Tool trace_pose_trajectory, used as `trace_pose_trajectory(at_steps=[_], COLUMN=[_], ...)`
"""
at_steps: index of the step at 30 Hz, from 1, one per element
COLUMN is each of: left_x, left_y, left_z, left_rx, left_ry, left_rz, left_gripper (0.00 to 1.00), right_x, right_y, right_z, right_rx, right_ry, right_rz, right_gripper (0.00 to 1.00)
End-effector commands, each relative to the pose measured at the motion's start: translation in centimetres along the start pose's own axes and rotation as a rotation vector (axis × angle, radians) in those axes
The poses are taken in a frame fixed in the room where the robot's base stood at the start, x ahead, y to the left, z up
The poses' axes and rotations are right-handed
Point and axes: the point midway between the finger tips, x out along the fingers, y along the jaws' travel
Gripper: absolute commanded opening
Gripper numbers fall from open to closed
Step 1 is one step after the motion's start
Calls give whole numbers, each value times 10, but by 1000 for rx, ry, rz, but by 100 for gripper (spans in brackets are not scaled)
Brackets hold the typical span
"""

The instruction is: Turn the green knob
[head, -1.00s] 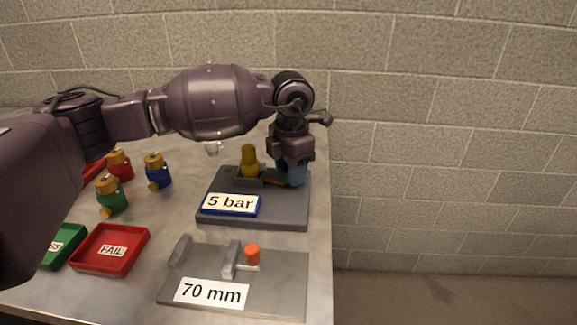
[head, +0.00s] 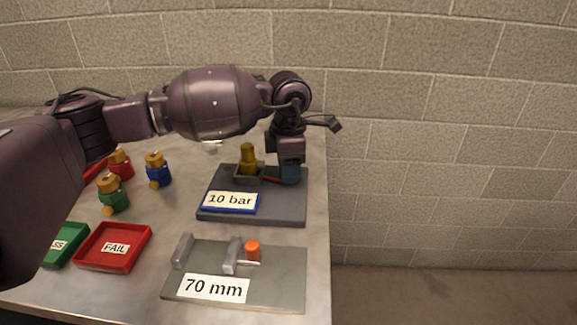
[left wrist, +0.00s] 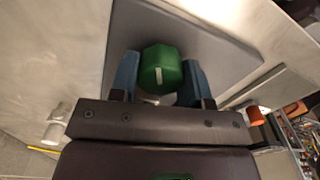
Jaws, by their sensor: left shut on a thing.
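The green knob (left wrist: 161,66) shows in the left wrist view as a faceted green top with a short pale line. My left gripper (left wrist: 160,80) is shut on it, one blue finger on each side. In the head view my left gripper (head: 290,173) points down at the right side of a dark grey test block (head: 285,207) and hides the knob. A sign (head: 230,202) on the block's front reads "10 bar". A brass-coloured fitting (head: 248,158) stands upright in a holder on the block, left of my gripper.
A grey plate (head: 280,285) marked "70 mm" with an orange button (head: 252,250) lies in front. A red FAIL tray (head: 124,262), a green tray (head: 72,247) and green (head: 113,198), blue (head: 158,174) and red (head: 121,166) valves stand left. The table ends at the right.

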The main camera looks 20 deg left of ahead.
Motion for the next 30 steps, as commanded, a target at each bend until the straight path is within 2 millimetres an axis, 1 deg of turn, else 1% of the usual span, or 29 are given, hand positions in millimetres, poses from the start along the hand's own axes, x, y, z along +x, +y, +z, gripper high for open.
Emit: trace_pose_trajectory(at_steps=[6, 7, 11, 19, 22, 26, 30], left_x=[0, 0, 0, -1, -6, -24, -50], left_y=[0, 0, 0, 0, 0, 0, 0], left_z=[0, 0, 0, 0, 0, 0, 0], left_rx=[0, 0, -1, -1, -1, -2, -2], left_ry=[-1, -1, -1, -1, -2, -3, -5], left_rz=[0, 0, 0, 0, 2, 5, 7], left_gripper=[20, 48, 68, 69, 69, 69, 69], right_x=[2, 2, 2, 1, 0, -4, -7], right_y=[0, 0, 0, 0, 0, 2, 3], right_z=[-2, -3, -3, -2, -2, -4, -10], right_rx=[0, 0, 0, 0, 0, 1, 2], right_ry=[5, 5, 5, 3, 3, 7, 17], right_rz=[-1, -1, -1, 0, 1, 4, 6], right_gripper=[43, 43, 43, 43, 43, 43, 43])
